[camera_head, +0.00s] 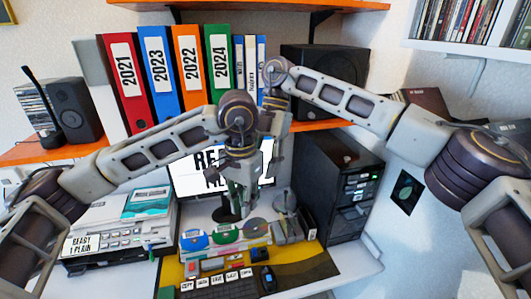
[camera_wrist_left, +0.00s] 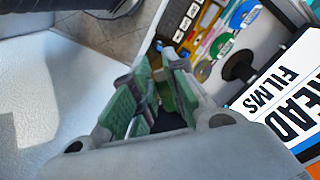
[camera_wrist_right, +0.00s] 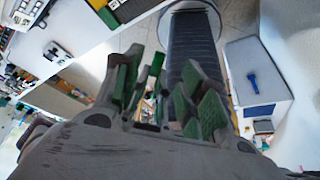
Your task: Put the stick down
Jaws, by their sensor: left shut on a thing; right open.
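My left gripper (camera_head: 240,195) hangs fingers down in front of the monitor, above the desk's disc area. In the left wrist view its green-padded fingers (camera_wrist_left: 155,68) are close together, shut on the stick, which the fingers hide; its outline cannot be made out. My right gripper (camera_wrist_right: 165,78) is open, with its green pads spread and nothing seen between them. In the head view the right hand is behind the left wrist and partly hidden. The white desk (camera_head: 345,268) lies below.
A monitor (camera_head: 185,180) stands behind, a printer (camera_head: 110,235) left, a black tower (camera_head: 340,190) right. Binders (camera_head: 160,75) line the orange shelf. A small blue item (camera_wrist_right: 253,82) lies on a grey-topped box.

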